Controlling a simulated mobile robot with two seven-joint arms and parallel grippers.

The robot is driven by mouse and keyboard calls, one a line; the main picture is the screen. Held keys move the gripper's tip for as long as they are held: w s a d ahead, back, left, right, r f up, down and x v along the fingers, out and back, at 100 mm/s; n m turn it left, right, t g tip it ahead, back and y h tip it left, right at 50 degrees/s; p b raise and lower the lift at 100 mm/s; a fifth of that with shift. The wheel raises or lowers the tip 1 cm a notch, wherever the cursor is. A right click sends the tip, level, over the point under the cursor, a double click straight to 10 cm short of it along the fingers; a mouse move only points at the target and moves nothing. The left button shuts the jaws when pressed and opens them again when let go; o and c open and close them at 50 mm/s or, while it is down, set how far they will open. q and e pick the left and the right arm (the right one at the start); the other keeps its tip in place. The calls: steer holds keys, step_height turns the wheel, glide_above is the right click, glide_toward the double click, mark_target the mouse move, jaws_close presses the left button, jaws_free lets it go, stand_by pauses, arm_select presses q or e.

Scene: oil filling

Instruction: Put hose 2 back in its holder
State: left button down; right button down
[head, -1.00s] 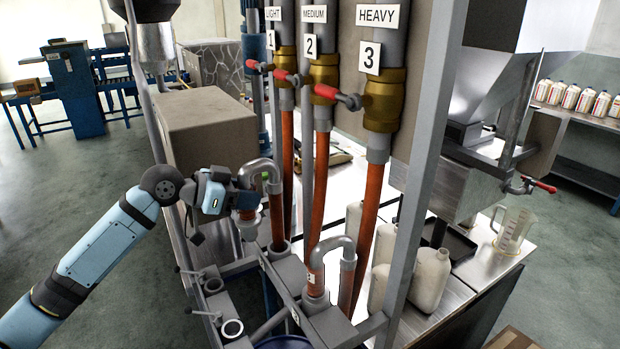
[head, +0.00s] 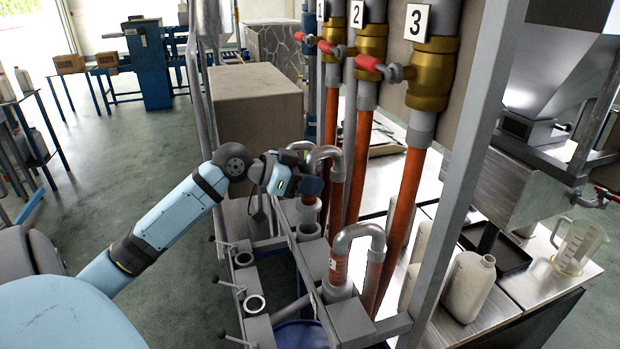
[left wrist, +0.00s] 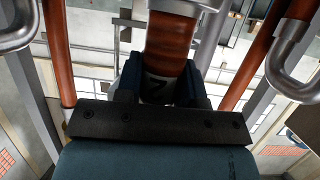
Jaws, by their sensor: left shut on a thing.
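My left gripper (head: 306,187) is shut on hose 2 (head: 325,154), near the lower end of its grey bent pipe. In the left wrist view the orange hose end (left wrist: 172,42) stands between the two dark fingers, and a "2" label shows below it. In the head view a short orange part (head: 310,200) shows below the fingers. A grey round holder socket (head: 308,232) lies just below it; I cannot tell whether the tip has entered it. Hose 3 (head: 360,240) sits bent over in its own holder (head: 338,290). My right gripper is out of view.
Several open grey sockets (head: 255,305) with handles stand at the front left of the frame. A blue drum (head: 300,335) is below. Red-handled valves (head: 369,63) and a grey post (head: 470,150) stand right. A brown box (head: 255,105) is behind my arm.

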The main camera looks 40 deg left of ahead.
mark_target(301, 200)
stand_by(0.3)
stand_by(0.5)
arm_select(q)
steer(key=shift+f+p, duration=0.1)
steer(key=shift+p, duration=0.25)
stand_by(0.4)
step_height(301, 200, down, 3)
steer(key=shift+r+b, duration=0.2)
steer(key=shift+b, duration=0.8)
steer(key=shift+f, duration=0.1)
steer(key=shift+f+b, duration=0.85)
steer(key=shift+f, duration=0.45)
